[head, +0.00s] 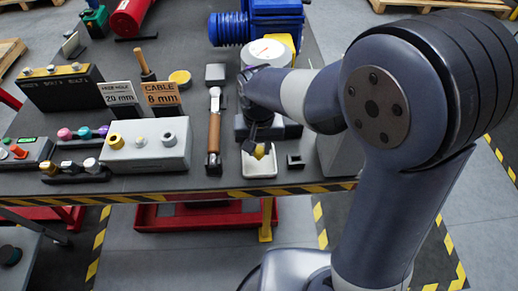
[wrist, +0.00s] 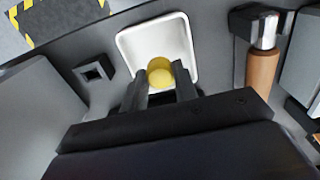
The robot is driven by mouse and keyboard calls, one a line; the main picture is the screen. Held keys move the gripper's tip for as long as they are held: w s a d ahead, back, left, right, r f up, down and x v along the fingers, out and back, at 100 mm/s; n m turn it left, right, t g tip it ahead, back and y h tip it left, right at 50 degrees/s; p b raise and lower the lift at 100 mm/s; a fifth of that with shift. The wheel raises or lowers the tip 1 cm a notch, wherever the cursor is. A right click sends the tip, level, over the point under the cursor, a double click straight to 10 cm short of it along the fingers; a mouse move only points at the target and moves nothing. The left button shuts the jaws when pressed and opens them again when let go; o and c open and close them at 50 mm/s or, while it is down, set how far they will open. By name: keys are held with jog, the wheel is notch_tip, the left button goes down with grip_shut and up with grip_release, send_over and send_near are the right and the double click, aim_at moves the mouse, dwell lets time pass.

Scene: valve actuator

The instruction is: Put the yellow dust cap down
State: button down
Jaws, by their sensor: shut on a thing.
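The yellow dust cap (wrist: 160,71) is small and round. My gripper (wrist: 160,84) is shut on it, with one dark finger on each side. In the wrist view the cap shows in front of a white square tray (wrist: 133,38). In the head view the yellow cap (head: 259,152) shows under my gripper (head: 257,146), over the white tray (head: 250,171) near the table's front edge. I cannot tell whether the cap touches the tray floor.
A wooden-handled hammer (head: 213,135) lies left of the tray. A small dark square socket (head: 295,160) stands to its right. A grey box with knobs (head: 137,152) is further left. Striped tape (head: 200,196) marks the table's front edge.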

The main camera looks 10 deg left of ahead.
aim_at(259, 149)
jog(key=shift+f, duration=0.75)
jog(key=shift+f, duration=0.2)
jog(key=c, duration=1.1)
grip_release()
notch_tip(259, 149, up, 12)
jog(key=shift+r, duration=0.2)
